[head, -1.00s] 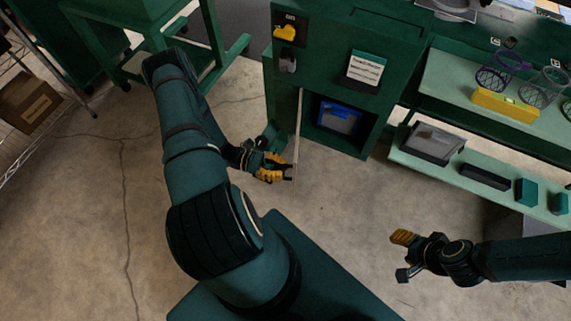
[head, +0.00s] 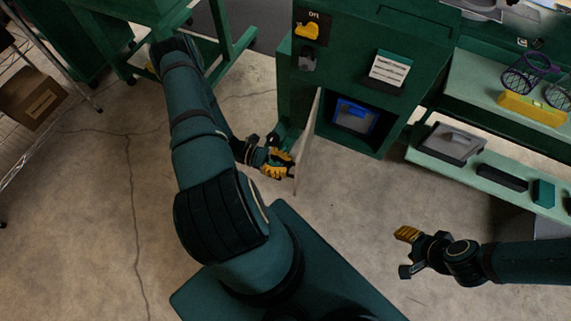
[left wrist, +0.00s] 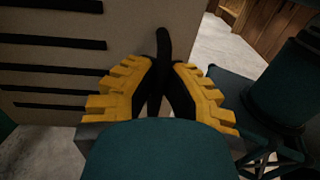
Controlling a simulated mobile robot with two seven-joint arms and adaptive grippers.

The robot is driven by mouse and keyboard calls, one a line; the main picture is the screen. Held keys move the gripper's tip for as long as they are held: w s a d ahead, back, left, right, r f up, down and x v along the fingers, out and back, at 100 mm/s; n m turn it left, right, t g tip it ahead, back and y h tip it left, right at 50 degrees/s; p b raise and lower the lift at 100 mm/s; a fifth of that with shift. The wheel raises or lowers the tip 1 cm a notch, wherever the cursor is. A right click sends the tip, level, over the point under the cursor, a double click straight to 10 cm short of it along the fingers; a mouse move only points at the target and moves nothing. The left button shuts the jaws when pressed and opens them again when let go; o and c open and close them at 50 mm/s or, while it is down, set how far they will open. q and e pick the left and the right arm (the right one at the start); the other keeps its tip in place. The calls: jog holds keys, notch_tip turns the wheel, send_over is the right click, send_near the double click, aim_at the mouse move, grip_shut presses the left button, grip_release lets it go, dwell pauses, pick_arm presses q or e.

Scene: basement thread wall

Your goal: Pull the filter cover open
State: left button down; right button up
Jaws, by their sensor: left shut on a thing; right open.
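The filter cover (head: 309,145) is a thin pale panel at the left side of the green cabinet's lower opening (head: 372,142). It stands swung out, seen nearly edge-on in the head view. In the left wrist view the cover (left wrist: 60,65) shows a beige face with dark slots and a dark handle (left wrist: 162,45) at its edge. My left gripper (head: 283,164) is at the cover's outer edge, its yellow-padded fingers shut on the handle. Its fingertips partly hide the handle. My right gripper (head: 404,253) is open and empty, over bare floor at the lower right.
A blue-framed filter (head: 355,116) sits inside the opening. Above are a yellow switch (head: 306,31) and a label plate (head: 389,70). Shelves (head: 480,177) with boxes stand right of the cabinet. A green stand (head: 225,40) is behind my left arm. Floor in front is clear.

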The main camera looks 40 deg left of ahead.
pick_arm(q)
jog(key=c, duration=1)
grip_release()
jog(key=v, duration=1.2)
jog(key=shift+s, duration=0.1)
